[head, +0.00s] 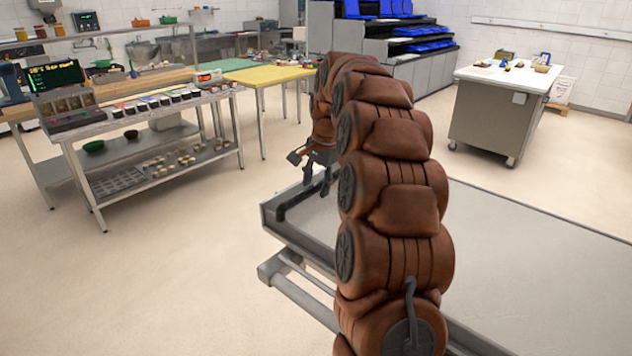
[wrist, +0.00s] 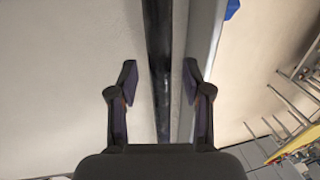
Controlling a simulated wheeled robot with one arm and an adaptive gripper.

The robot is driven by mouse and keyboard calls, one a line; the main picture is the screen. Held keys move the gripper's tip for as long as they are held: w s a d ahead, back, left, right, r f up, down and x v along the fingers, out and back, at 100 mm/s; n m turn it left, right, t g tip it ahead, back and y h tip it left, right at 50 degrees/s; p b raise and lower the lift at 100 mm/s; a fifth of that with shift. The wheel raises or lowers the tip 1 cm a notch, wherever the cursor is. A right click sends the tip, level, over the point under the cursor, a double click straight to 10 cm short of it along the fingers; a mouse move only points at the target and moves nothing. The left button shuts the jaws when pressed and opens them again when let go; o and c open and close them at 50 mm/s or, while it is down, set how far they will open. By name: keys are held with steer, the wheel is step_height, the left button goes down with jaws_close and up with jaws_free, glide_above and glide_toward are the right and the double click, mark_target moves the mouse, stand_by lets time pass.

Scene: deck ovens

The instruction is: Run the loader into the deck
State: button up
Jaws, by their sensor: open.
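The loader (head: 525,235) is a wide, flat, pale bed in a grey metal frame, filling the lower right of the head view. A black handle bar (head: 292,206) runs along its near left end. In the wrist view the black bar (wrist: 158,40) runs top to bottom between my fingers, beside the pale bed (wrist: 75,60). My gripper (head: 314,168) is open at the handle, one finger on each side of the bar in the wrist view (wrist: 159,82). Gaps show between bar and fingers. My arm hides part of the loader. I cannot make out the deck opening.
A steel work table (head: 150,118) with bowls and small containers stands at the left. A yellow-topped table (head: 270,76) is behind it. A grey stepped unit with blue items (head: 408,45) and a white-topped cabinet (head: 505,100) stand at the back. The floor at the left is clear.

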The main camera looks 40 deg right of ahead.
jaws_close()
stand_by(0.5)
steer(key=shift+a, duration=0.1)
